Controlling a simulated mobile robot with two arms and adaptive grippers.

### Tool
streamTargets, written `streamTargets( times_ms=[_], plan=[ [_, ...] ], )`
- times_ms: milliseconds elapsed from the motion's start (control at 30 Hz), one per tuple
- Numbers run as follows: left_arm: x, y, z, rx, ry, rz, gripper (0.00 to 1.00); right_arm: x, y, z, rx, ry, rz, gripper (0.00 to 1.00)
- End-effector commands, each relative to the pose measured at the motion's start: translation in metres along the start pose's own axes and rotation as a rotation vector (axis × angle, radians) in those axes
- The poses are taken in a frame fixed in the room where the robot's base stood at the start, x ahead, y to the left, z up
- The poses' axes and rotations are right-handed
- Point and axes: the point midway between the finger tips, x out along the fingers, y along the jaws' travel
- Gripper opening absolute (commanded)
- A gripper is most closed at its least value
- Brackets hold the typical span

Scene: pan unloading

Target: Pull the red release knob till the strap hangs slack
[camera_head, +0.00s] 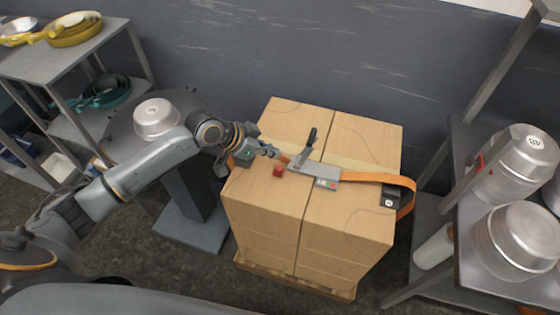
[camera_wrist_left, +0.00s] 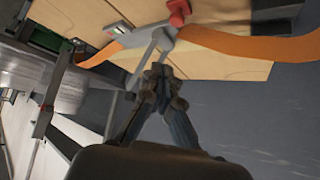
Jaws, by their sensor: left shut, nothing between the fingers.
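The red knob (camera_head: 277,171) is by the left end of the grey buckle (camera_head: 315,174) on top of the cartons. It also shows at the top of the left wrist view (camera_wrist_left: 179,12). The buckle has a raised lever with a black grip (camera_head: 311,138). The orange strap (camera_head: 362,177) runs right from the buckle and bows out in a loop at the cartons' right edge. My left gripper (camera_head: 276,153) is shut and empty just behind the knob, apart from it. In the left wrist view its fingertips (camera_wrist_left: 158,73) are close to the buckle's lever; contact is unclear.
The cartons (camera_head: 265,196) stand on a wooden pallet (camera_head: 295,276). A black block (camera_head: 390,195) sits at their right edge by the strap loop. A round table with a metal pan (camera_head: 156,118) is at left. A shelf with metal pots (camera_head: 515,165) stands at right.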

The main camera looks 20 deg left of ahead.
Motion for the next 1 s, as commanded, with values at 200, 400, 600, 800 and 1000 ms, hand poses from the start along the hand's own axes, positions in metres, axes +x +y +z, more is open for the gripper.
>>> streamTargets(
  times_ms=[200, 400, 600, 800, 1000],
  plan=[
    [0.009, -0.010, -0.005, -0.005, 0.010, -0.004, 0.00, -0.002, 0.000, 0.000, -0.001, 0.000, 0.000, 0.40],
    [0.046, -0.009, -0.006, -0.007, 0.010, -0.002, 0.00, -0.006, 0.001, -0.001, -0.001, 0.000, 0.001, 0.40],
    [0.087, -0.010, -0.006, -0.006, 0.009, -0.004, 0.00, -0.007, 0.001, -0.001, -0.001, 0.000, 0.001, 0.40],
    [0.084, -0.011, 0.014, -0.004, 0.005, -0.007, 0.00, -0.019, 0.002, -0.002, -0.001, 0.000, 0.002, 0.40],
    [0.078, -0.010, 0.028, -0.003, 0.009, -0.006, 0.00, -0.024, 0.003, -0.003, -0.001, 0.000, 0.003, 0.40]
  ],
)
